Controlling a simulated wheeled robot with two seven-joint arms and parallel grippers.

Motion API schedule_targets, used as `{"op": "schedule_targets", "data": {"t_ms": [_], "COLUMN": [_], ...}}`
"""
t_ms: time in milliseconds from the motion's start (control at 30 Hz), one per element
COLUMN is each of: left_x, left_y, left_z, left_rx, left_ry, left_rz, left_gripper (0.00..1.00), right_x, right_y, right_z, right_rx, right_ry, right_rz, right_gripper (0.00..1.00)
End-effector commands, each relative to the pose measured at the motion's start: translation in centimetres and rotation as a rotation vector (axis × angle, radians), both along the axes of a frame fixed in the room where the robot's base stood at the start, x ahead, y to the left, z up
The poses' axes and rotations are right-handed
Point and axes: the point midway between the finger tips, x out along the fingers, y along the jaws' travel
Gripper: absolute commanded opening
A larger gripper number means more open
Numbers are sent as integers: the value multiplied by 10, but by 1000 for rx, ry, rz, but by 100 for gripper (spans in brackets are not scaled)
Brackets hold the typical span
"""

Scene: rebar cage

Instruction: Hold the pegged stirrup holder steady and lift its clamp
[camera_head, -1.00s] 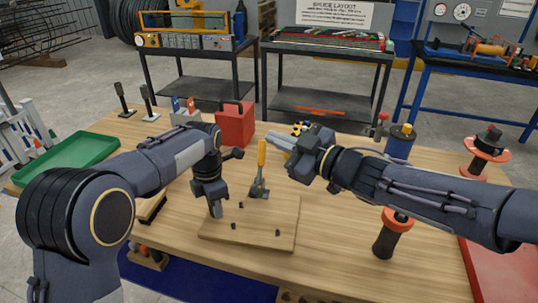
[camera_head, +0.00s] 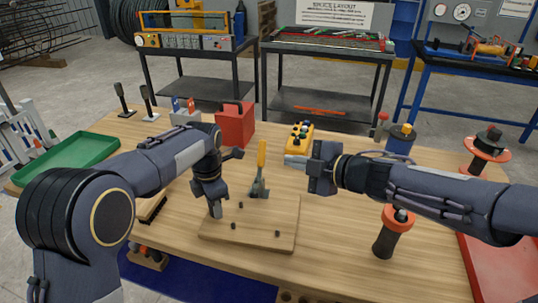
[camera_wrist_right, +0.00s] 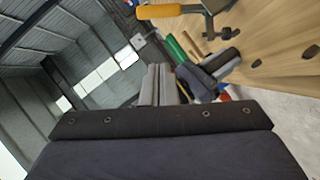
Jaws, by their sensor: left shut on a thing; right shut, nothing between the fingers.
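The stirrup holder is a wooden board (camera_head: 262,233) with several dark pegs, lying flat on the bench. Its toggle clamp (camera_head: 259,188) stands at the back of the board with the yellow handle (camera_head: 261,154) upright. The handle also shows at the top of the right wrist view (camera_wrist_right: 163,11). My left gripper (camera_head: 216,210) points down and is shut on the board's left edge; the fingertips' contact is partly hidden. My right gripper (camera_head: 290,160) is shut and empty, to the right of the yellow handle and apart from it.
A yellow box with buttons (camera_head: 301,135) lies behind my right gripper. A red box (camera_head: 235,124) stands behind the clamp, and a green tray (camera_head: 72,158) lies at the left. An orange-topped black tool (camera_head: 392,232) stands right of the board. Bench between board and tool is clear.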

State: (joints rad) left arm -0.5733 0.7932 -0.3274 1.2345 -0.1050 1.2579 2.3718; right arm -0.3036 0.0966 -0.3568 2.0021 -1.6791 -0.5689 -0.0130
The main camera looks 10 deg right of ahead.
Motion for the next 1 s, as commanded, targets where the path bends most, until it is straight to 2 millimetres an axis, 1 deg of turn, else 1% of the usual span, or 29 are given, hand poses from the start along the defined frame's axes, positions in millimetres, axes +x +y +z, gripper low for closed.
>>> {"op": "schedule_targets", "data": {"t_ms": [100, 367, 500, 600, 767, 1000], "left_x": [0, 0, 0, 0, 0, 0], "left_y": [-1, -1, -1, -1, -1, 0], "left_z": [1, 1, 1, 1, 1, 1], "left_rx": [-1, -1, -1, -1, -1, -1], "left_ry": [-2, -2, -2, -2, -2, -2], "left_rz": [-1, -1, -1, 0, 0, 0], "left_gripper": [0, 0, 0, 0, 0, 0], "right_x": [18, 58, 77, 86, 92, 92], "right_y": [17, 51, 48, 47, 46, 46], "right_z": [-9, -25, -36, -41, -44, -44], "right_rx": [-2, -2, -2, -1, 1, 1], "right_ry": [5, 4, 3, 2, 0, 0], "right_rz": [3, 3, -2, -2, -2, -2], "right_gripper": [0, 0, 0, 0, 0, 0]}}
